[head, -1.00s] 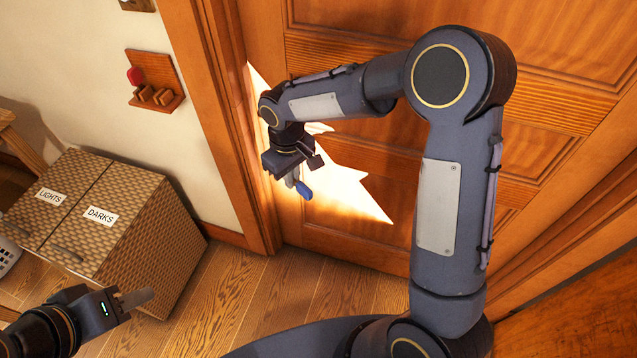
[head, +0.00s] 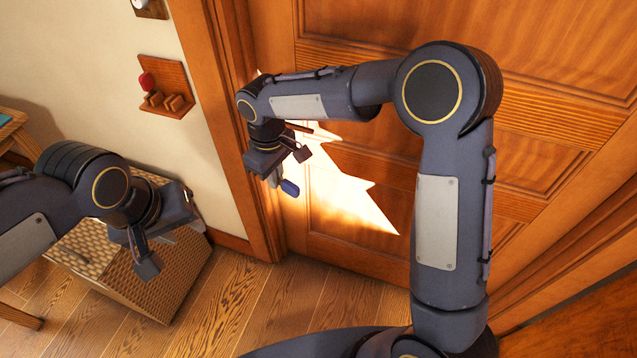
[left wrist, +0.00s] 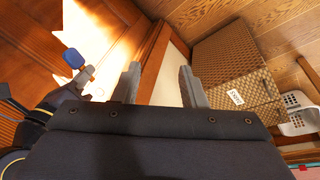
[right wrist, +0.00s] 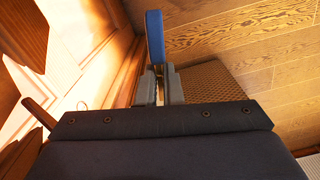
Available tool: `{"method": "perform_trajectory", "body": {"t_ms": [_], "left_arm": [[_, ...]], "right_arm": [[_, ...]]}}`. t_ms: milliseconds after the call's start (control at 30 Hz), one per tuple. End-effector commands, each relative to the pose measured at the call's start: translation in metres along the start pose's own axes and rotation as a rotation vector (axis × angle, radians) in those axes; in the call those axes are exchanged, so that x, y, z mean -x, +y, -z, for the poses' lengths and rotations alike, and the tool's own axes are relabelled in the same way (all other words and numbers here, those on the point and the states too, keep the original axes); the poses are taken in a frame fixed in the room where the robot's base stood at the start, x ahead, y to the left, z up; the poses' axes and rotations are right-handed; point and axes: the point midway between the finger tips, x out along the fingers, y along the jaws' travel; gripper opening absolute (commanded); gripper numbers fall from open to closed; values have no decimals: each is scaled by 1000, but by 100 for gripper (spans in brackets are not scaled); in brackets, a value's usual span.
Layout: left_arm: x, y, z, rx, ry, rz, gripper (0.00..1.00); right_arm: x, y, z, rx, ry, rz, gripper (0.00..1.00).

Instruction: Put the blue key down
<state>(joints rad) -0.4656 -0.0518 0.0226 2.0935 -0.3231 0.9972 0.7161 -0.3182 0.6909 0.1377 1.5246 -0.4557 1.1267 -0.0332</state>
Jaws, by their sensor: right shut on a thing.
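The blue key (head: 290,187) hangs in front of the wooden door, held in my right gripper (head: 275,178). In the right wrist view the key's blue head (right wrist: 155,38) sticks out beyond the shut fingers (right wrist: 159,86); the rest of it is hidden. The key also shows in the left wrist view (left wrist: 74,58). My left gripper (left wrist: 160,84) is open and empty.
A wicker hamper (head: 165,285) stands below, partly covered by my left arm. A table edge shows at far left. The wooden floor (head: 250,300) before the door is clear.

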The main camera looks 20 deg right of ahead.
Motion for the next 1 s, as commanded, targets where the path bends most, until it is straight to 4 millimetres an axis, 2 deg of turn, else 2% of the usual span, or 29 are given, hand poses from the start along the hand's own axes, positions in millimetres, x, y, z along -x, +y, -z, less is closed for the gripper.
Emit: {"method": "perform_trajectory", "body": {"t_ms": [33,233,367,467,600,633,700,800,1000], "left_arm": [[-8,22,6,-22,-7,31,38],[-38,103,16,-50,32,146,38],[-62,162,8,-69,94,207,38],[-83,206,-8,-80,158,246,38],[-106,243,-14,50,310,334,38],[-110,249,-16,76,343,346,38],[-108,243,-1,203,423,388,38],[-107,241,8,323,515,421,38],[-108,238,18,427,602,441,38]], "right_arm": [[0,0,0,0,0,0,0],[0,0,0,0,0,0,0],[0,0,0,0,0,0,0],[0,0,0,-1,0,0,0],[0,0,0,0,0,0,0],[0,0,0,0,0,0,0],[0,0,0,0,0,0,0],[0,0,0,0,0,0,0],[0,0,0,0,0,0,0]]}}
